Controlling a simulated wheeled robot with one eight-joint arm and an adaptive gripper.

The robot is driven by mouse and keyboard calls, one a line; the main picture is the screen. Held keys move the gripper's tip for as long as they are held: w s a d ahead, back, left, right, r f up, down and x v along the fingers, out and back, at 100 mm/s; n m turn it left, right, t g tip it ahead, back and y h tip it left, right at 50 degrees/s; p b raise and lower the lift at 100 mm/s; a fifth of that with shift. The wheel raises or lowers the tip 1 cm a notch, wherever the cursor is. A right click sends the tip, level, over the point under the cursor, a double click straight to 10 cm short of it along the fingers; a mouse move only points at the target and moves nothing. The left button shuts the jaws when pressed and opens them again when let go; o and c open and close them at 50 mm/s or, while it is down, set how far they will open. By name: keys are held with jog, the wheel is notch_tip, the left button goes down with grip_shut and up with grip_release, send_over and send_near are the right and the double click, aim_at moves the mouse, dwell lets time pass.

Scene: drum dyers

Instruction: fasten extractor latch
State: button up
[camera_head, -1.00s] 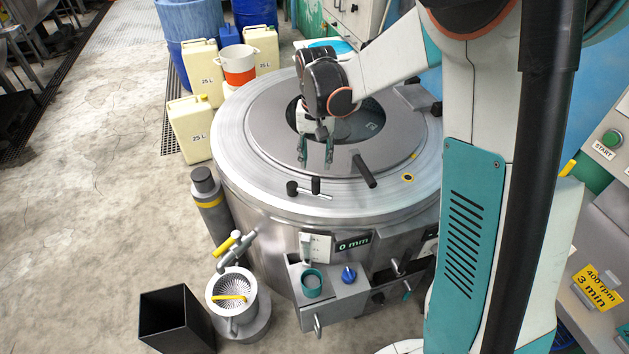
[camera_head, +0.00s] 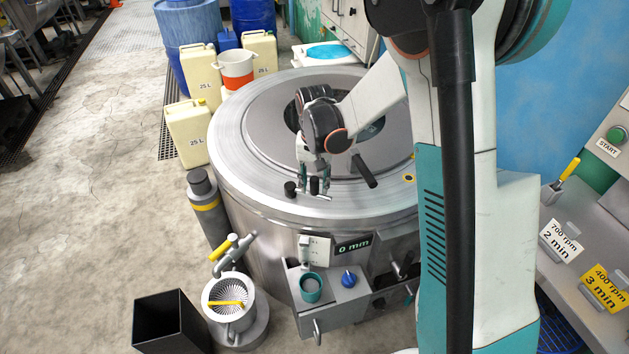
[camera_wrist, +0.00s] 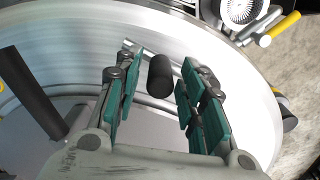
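The extractor (camera_head: 240,165) is a wide round steel drum with a flat grey lid (camera_head: 265,125). The latch (camera_head: 325,198) on its front rim has a thin metal bar, a short black cylinder (camera_head: 290,189) at the left and a black upright knob (camera_head: 314,186). My gripper (camera_head: 315,188) is over the front rim, pointing down at the latch. In the wrist view its teal-padded fingers (camera_wrist: 155,95) are open on both sides of the black knob (camera_wrist: 160,76), with gaps visible. I cannot tell whether the latch is engaged.
A black lid handle (camera_head: 364,170) stands close to the right of my gripper; it also shows in the wrist view (camera_wrist: 34,95). A control box with a blue knob (camera_head: 349,277) is below the rim. A post (camera_head: 207,205) and a white strainer pot (camera_head: 229,292) stand front left.

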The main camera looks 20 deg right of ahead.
grip_shut()
jog(key=shift+w, duration=0.1)
jog(key=w+n, duration=0.1)
jog(key=n, duration=0.1)
jog(key=w+d+n, duration=0.1)
jog(key=n, duration=0.1)
jog(key=shift+w+d, duration=0.15)
jog(key=shift+w, duration=0.05)
jog(key=w+n, duration=0.1)
jog(key=n, duration=0.1)
jog(key=w+n, duration=0.2)
jog(key=n, duration=0.1)
jog(key=shift+d, duration=0.1)
jog(key=w+n, duration=0.1)
jog(key=n, duration=0.1)
jog(key=w+a+n, duration=0.1)
jog(key=n, duration=0.1)
jog(key=shift+w+n+p, duration=0.3)
jog(key=shift+w+p, duration=0.05)
jog(key=shift+p, duration=0.05)
jog(key=shift+w+a+n, duration=0.5)
jog(key=shift+w+n, duration=0.05)
jog(key=shift+n, duration=0.6)
jog(key=shift+w+a+n, duration=0.45)
jog(key=shift+w+n, duration=0.1)
jog(key=shift+n, duration=0.6)
